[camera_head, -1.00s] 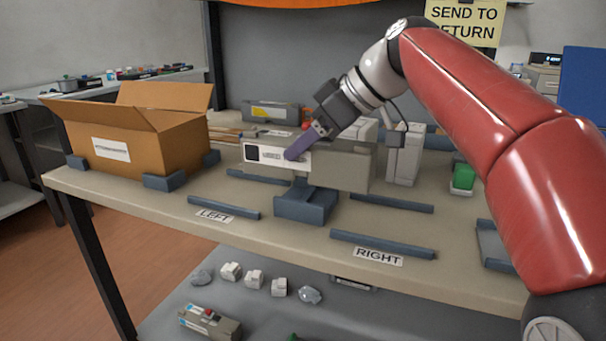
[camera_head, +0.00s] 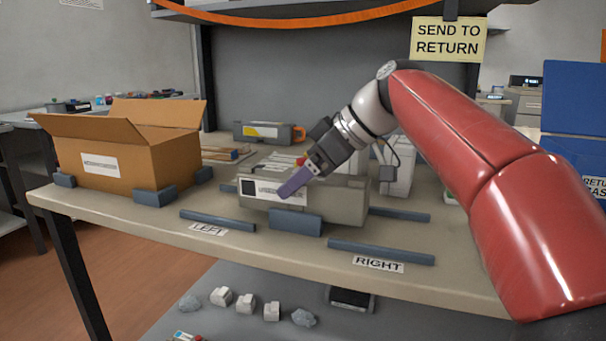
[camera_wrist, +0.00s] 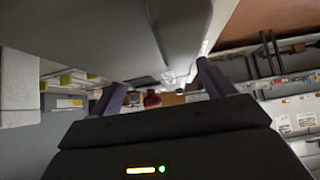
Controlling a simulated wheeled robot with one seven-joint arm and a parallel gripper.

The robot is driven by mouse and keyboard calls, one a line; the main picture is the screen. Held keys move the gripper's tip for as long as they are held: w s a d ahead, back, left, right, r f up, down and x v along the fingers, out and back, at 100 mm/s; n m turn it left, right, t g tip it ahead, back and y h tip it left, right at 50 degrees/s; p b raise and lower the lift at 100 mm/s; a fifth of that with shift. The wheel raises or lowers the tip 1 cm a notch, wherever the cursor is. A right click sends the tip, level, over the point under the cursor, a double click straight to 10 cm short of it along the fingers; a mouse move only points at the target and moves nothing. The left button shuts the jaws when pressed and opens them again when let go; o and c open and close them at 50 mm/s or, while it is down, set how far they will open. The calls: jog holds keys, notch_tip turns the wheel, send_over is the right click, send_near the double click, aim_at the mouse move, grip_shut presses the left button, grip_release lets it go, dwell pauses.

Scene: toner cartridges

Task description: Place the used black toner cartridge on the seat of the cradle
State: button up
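The used toner cartridge (camera_head: 340,206) is a long grey body with a white label and a black square on its front face. My gripper (camera_head: 294,181) is shut on it, with one purple finger across the label; the other finger is hidden behind it in the head view. In the wrist view, the grey cartridge (camera_wrist: 130,30) fills the top, and both purple fingers of my gripper (camera_wrist: 160,85) show. The blue-grey cradle (camera_head: 295,223) is under the cartridge's middle, its seat hidden. I cannot tell whether the cartridge touches the seat.
An open cardboard box (camera_head: 130,160) stands at the left between blue corner blocks. Low rails lie by the LEFT sign (camera_head: 208,229) and the RIGHT sign (camera_head: 378,264). A grey cartridge with a yellow label (camera_head: 266,132) lies behind. White upright boxes (camera_head: 397,175) stand behind at right.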

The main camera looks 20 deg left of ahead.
jog(key=shift+r, duration=0.3)
jog(key=p+v, duration=0.2)
jog(key=v, duration=0.9)
jog(key=shift+s+d+r+p, duration=0.1)
jog(key=shift+d+r+p, duration=0.1)
jog(key=shift+d+p, duration=0.2)
jog(key=shift+s+a, duration=0.1)
